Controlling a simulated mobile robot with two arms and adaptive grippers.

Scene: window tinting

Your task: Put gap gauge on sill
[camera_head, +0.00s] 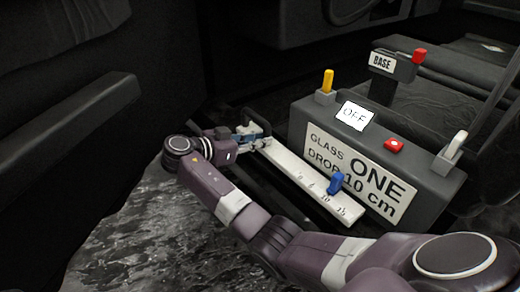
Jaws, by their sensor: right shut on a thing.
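My right gripper (252,137) is shut near the far end of a white graduated bar (305,176). A small thing between its fingers, likely the gap gauge, is mostly hidden, and I cannot tell its outline from the fingers. The bar slopes down to the right beside a dark box, and a blue slider (336,183) sits on it near the 10 mark. I cannot tell whether the bar is part of what I hold. The dark ledge around the gripper may be the sill, but its edges are unclear. My left gripper is not in view.
The dark control box (450,202) reads "GLASS DROP ONE 10 cm". It carries a yellow lever (328,80), an "OFF" card (355,115), a red button (394,145) and a pale lever (456,144). Dark door panels (65,125) lie left.

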